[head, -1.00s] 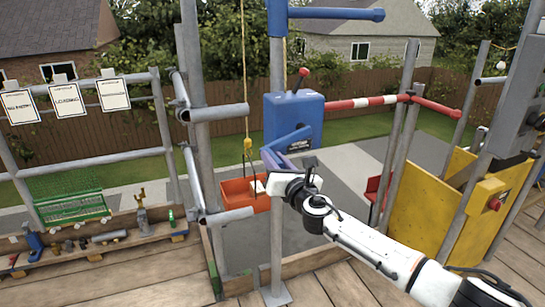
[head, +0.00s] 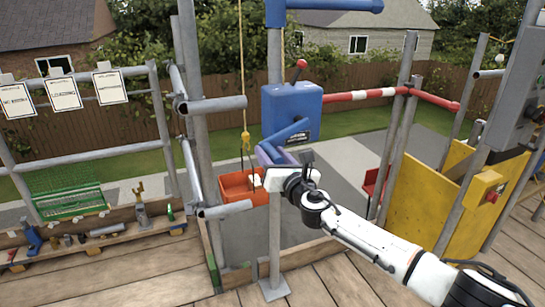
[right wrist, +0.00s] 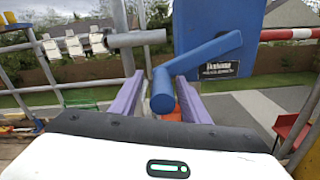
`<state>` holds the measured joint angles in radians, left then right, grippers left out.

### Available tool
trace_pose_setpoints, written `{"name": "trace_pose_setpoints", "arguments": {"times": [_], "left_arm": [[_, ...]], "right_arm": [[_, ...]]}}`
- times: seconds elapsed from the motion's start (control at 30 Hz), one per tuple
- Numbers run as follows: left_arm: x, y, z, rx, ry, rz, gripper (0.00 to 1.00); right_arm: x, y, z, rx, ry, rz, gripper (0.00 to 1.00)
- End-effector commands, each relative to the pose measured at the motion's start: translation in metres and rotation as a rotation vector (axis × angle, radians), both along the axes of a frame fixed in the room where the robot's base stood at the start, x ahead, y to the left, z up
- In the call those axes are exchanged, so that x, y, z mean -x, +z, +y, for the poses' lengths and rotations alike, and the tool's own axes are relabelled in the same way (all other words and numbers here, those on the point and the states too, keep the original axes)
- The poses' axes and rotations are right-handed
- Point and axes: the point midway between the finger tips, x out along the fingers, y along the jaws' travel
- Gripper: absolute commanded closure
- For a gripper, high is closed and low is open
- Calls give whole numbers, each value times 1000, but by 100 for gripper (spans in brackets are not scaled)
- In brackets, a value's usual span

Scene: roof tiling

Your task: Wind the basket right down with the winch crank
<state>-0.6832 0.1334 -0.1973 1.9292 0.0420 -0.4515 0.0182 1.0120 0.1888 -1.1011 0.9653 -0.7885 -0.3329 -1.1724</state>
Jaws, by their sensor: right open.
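The blue winch (head: 292,112) sits on a grey upright post. Its blue crank (head: 288,133) slants down and left, with the handle pointing toward me. My right gripper (head: 269,153) is at the handle, partly hidden in the head view. In the right wrist view its two purple fingers (right wrist: 160,80) stand apart, one on each side of the round crank handle (right wrist: 163,102), with gaps showing. The orange basket (head: 236,188) hangs on a yellow rope (head: 243,90) left of the post, with a pale object inside. My left gripper is out of view.
A red-and-white rail (head: 365,95) runs right from behind the winch. A yellow panel (head: 425,208) with a control box stands at right. A bench with tools (head: 95,240) and a green crate (head: 68,205) are at left. Scaffold tubes (head: 215,104) stand near the basket.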

Motion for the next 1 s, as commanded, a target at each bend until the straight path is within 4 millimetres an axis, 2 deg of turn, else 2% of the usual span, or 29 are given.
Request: {"name": "trace_pose_setpoints", "arguments": {"times": [0.17,0.27,0.7,1.0], "left_arm": [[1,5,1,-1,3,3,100],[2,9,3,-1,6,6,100],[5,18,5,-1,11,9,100],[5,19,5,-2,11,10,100]], "right_arm": [[8,2,-4,-1,-2,0,58],[20,3,-8,0,-1,0,58],[85,-1,-28,-1,3,3,58],[98,0,-32,0,2,1,58]]}}
